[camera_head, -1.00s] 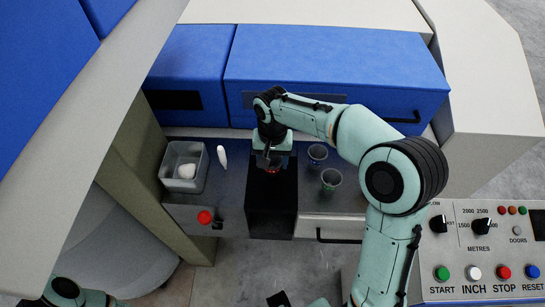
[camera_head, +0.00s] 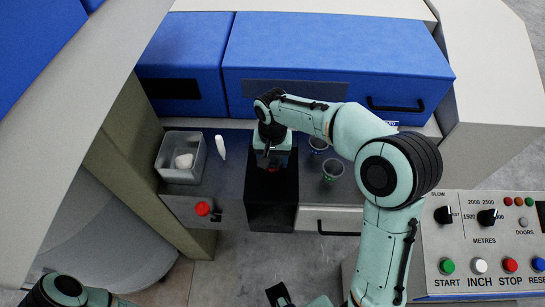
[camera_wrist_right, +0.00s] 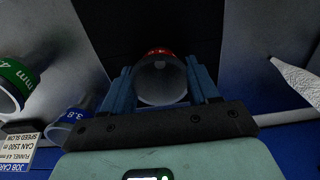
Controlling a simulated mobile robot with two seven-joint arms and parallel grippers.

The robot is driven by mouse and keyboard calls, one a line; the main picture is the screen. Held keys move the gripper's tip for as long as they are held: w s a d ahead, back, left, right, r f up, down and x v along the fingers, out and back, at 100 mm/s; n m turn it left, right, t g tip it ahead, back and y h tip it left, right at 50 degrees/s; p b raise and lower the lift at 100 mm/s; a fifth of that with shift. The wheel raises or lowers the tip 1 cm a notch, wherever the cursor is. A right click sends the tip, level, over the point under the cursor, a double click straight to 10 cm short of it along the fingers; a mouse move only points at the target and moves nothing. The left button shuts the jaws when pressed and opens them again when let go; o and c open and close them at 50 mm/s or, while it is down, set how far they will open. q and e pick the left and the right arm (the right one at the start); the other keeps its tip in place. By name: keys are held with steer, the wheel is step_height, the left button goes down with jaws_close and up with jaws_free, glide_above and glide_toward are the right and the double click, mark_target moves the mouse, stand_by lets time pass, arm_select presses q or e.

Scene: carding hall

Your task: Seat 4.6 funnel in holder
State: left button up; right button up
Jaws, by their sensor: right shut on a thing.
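My right gripper (camera_head: 271,160) is shut on a funnel with a red band (camera_wrist_right: 160,82), which shows between the blue fingers in the right wrist view. The number on its band is not readable. The gripper and funnel are at the back part of a black box-like block (camera_head: 271,217), which I take for the holder. My gripper hides the contact, so I cannot tell whether the funnel touches a seat.
A green-banded funnel (camera_wrist_right: 14,84) and a blue-banded 3.8 funnel (camera_wrist_right: 72,121) stand to the right of the block in the head view. A grey bin (camera_head: 180,174), a white object (camera_head: 220,147) and a red knob (camera_head: 203,208) are at left. A button panel (camera_head: 490,243) is at right.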

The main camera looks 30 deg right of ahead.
steer(key=o, duration=1.2)
step_height(320, 180, up, 13)
steer(key=shift+r+p, duration=0.2)
steer(key=shift+p, duration=0.85)
